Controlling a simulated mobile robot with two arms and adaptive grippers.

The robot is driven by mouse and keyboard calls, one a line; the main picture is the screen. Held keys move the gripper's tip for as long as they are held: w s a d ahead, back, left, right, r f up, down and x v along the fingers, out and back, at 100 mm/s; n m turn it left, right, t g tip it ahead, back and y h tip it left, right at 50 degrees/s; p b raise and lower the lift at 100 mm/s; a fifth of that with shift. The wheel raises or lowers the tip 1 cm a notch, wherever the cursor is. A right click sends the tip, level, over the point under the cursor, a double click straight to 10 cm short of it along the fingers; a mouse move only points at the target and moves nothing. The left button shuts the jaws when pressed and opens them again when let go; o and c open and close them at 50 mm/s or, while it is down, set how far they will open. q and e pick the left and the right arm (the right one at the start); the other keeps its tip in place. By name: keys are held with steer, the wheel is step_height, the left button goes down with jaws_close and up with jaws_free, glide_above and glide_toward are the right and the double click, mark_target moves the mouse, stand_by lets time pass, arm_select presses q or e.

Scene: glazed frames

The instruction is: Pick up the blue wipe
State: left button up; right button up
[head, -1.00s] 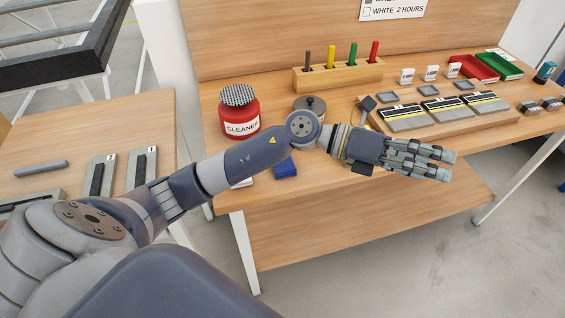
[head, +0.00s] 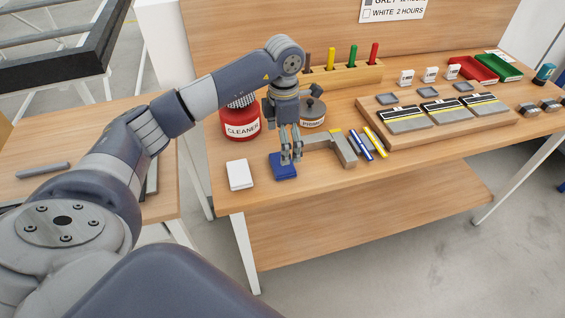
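The blue wipe (head: 283,170) lies folded on the near left part of the wooden workbench, in the head view. My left gripper (head: 290,158) points down over its upper right part, with the fingertips at or just above the cloth. I cannot tell whether the fingers touch it or how far apart they are. My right gripper is not in view.
A white wipe (head: 240,174) lies just left of the blue one. The red cleaner jar (head: 240,125) and the primer tin (head: 313,115) stand behind. A grey tool (head: 343,148) and markers (head: 367,146) lie to the right. The bench's front edge is close.

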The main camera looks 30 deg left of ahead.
arm_select(q)
steer(key=shift+f, duration=0.4)
steer(key=shift+s+f+p, duration=0.15)
steer(key=shift+f+p, duration=0.35)
steer(key=shift+f, duration=0.1)
step_height(320, 180, down, 4)
steer(key=shift+s+r+p, duration=0.15)
steer(key=shift+r+p, duration=0.1)
steer(key=shift+p, duration=0.5)
steer(key=shift+f, duration=0.45)
steer(key=shift+c, duration=0.3)
steer(key=c, duration=0.9)
